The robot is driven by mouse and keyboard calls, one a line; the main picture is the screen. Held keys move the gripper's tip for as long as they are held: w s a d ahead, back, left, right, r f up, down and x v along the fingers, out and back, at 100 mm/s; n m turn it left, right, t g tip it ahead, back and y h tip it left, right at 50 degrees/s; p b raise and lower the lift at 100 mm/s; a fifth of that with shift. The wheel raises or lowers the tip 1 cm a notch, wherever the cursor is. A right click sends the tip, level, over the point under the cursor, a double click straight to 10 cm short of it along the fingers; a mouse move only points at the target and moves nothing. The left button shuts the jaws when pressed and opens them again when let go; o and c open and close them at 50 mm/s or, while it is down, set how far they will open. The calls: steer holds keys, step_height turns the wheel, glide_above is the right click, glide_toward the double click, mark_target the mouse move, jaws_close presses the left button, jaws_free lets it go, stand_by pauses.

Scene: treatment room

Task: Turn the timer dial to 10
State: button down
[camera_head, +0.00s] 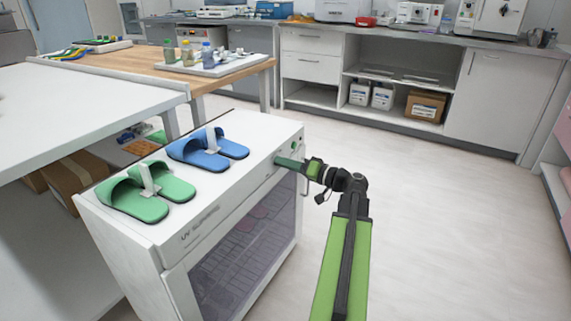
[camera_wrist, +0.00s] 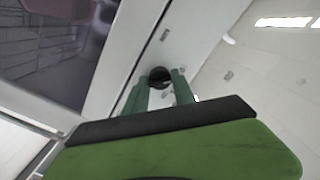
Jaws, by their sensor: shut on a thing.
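The timer dial (camera_wrist: 160,75) is a round black knob on the white front panel of the UV cabinet (camera_wrist: 127,50). In the wrist view my gripper (camera_wrist: 161,84) has its two green fingers on either side of the dial, shut on it. In the head view my gripper (camera_head: 280,161) reaches the upper right of the front of the white UV cabinet (camera_head: 140,243). The dial is hidden by the fingers there. I cannot read the dial's pointer or its numbers in either view.
Green slippers (camera_head: 145,195) and blue slippers (camera_head: 207,150) stand on the cabinet top. The cabinet has a dark glass door (camera_head: 245,255) below the panel. A white table (camera_head: 70,105) is at the left. The floor (camera_head: 440,220) to the right is clear.

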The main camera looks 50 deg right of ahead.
steer(key=shift+s+m, duration=0.1)
steer(key=shift+m, duration=2.7)
steer(key=shift+f, duration=0.1)
steer(key=c, duration=1)
jaws_free()
steer(key=shift+c, duration=0.2)
steer(key=v, duration=1.7)
steer(key=shift+s, duration=0.2)
